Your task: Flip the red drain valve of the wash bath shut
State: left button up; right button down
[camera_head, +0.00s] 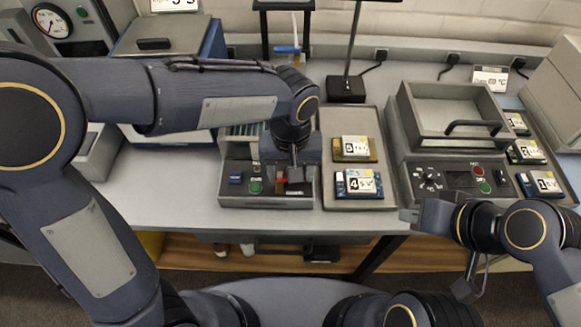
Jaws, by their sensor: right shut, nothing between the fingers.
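The wash bath (235,200) is a grey unit near the table's front edge, with a blue switch and a green button on its front panel. The red drain valve (281,180) shows as a small red piece right of the green button, partly covered. My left gripper (295,180) points down over the panel's right part, close beside the valve. Its fingers are too small and dark to read, and I cannot tell if they touch the valve. My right gripper (410,215) is shut and empty at the table's front edge, below the right-hand unit.
A tray (334,120) with two labelled boards lies right of the bath. A grey unit (455,170) with a lidded top, knob and red and green buttons stands further right, with more boards beside it. A black stand (346,88) rises behind the tray. My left arm spans the back left.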

pick_arm(q)
jog(key=o, duration=1)
notch_tip(320, 180, up, 8)
jog(key=shift+f, duration=0.1)
dwell(0.4)
jog(key=s+a+t+h, duration=0.1)
jog(key=s+a+h, duration=0.1)
jog(key=a, duration=0.5)
jog(key=s+a+t+h, duration=0.1)
jog(key=s+a, duration=0.2)
jog(key=a, duration=0.4)
jog(key=s+a+f+n+t, duration=0.1)
jog(key=s+a+f+t, duration=0.2)
jog(key=s+a, duration=0.3)
jog(key=shift+s+n+t+h, duration=0.3)
jog(key=shift+s+h, duration=0.1)
jog(key=shift+s, duration=0.15)
